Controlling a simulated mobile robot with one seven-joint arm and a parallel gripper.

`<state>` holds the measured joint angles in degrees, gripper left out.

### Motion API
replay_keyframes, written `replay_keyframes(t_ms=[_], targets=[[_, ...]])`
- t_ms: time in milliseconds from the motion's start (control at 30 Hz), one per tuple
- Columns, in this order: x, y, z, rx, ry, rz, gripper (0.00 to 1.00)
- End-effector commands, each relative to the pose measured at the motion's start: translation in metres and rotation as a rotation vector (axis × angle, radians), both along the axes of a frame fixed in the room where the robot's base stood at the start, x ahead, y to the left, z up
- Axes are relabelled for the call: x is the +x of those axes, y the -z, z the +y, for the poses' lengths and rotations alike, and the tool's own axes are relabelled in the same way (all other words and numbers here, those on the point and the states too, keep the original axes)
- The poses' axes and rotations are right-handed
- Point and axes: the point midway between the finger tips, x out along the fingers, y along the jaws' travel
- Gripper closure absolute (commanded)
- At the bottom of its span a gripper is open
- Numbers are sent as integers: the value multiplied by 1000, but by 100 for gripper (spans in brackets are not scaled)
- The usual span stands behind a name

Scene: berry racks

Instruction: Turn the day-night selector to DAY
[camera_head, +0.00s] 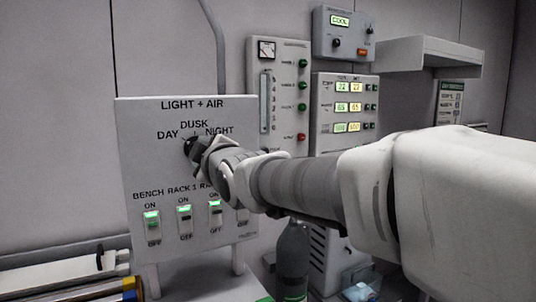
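The day-night selector (190,147) is a dark knob on the grey LIGHT + AIR panel (133,120), below the labels DAY, DUSK and NIGHT. My gripper (196,150) is at the selector, and my arm reaches in from the right. The gripper covers most of the knob, so I cannot tell which label it points to. I also cannot tell whether the fingers are open or closed around it.
Several switches (184,221) with green lights line the panel's lower part, close under my arm. Behind stand a gauge panel (283,60) and a display panel (345,92). A dark bottle (292,262) stands below my arm. A shelf (425,50) juts out at upper right.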

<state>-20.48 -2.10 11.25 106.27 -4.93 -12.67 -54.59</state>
Motion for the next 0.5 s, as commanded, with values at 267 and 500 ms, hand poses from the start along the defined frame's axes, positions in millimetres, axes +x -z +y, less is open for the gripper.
replay_keyframes(t_ms=[267, 500], targets=[[0, -1, 0, -2, 0, -2, 100], [0, 0, 0, -1, 0, -2, 31]])
